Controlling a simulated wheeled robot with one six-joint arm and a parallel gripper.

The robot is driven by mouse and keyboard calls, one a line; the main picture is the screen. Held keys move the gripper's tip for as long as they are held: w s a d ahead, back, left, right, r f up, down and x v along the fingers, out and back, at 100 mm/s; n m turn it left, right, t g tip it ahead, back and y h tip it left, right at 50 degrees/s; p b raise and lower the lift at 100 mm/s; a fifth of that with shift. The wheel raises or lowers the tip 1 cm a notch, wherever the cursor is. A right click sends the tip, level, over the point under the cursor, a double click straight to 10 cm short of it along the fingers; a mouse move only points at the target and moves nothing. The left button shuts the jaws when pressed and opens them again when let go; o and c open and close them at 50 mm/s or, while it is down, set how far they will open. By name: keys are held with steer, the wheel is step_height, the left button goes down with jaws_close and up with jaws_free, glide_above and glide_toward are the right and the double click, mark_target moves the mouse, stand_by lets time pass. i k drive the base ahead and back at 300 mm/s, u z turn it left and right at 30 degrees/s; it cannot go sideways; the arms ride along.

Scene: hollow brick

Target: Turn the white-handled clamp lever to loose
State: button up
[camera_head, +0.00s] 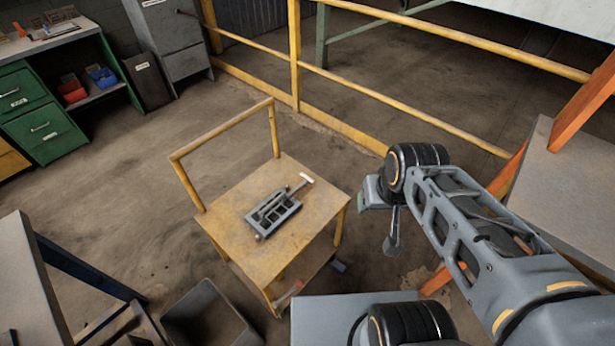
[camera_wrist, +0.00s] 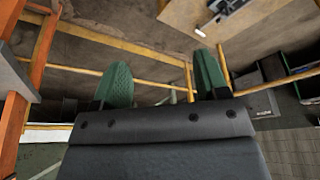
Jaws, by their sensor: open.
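The grey metal clamp (camera_head: 272,214) sits on the top of a small yellow cart (camera_head: 222,232). Its lever ends in a white handle (camera_head: 306,178) that points to the upper right, near the cart's far right edge. In the wrist view the clamp (camera_wrist: 223,6) is cut off by the top edge, and the white handle (camera_wrist: 201,33) shows beyond the right fingertip. My gripper (camera_wrist: 160,72) has two green fingers spread wide apart with nothing between them. In the head view my gripper (camera_head: 364,198) is right of the cart, apart from the clamp.
The cart has a yellow push rail (camera_head: 222,130) at its far left side. A yellow guard rail (camera_head: 400,112) runs behind it. A grey open bin (camera_head: 208,318) stands in front, and a table (camera_head: 25,290) at the left. Green drawers (camera_head: 45,135) stand at the back left.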

mark_target(307, 181)
steer(key=z, duration=1.05)
steer(key=i, duration=0.55)
steer(key=u, duration=2.2)
